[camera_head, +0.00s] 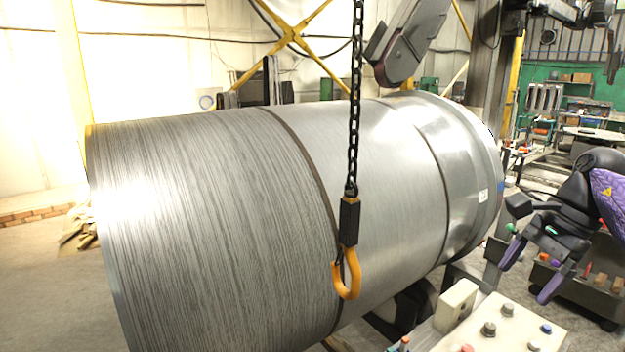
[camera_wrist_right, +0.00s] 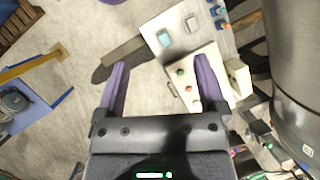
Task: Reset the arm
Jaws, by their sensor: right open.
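My right gripper (camera_head: 532,268) is at the right of the head view, with its two purple fingers spread apart and nothing between them. In the right wrist view, the gripper (camera_wrist_right: 161,64) shows both fingers apart over the floor and a pale control box. My right arm is bent and raised at the right edge, to the right of the large metal cylinder (camera_head: 230,230). The gripper is apart from the cylinder. My left gripper is not in view.
A black chain (camera_head: 355,110) with an orange hook (camera_head: 347,277) hangs before the cylinder. A cream control panel (camera_head: 505,328) with several buttons stands at the bottom right; a control box (camera_wrist_right: 185,45) shows in the wrist view. A blue-edged item (camera_wrist_right: 30,105) lies left there.

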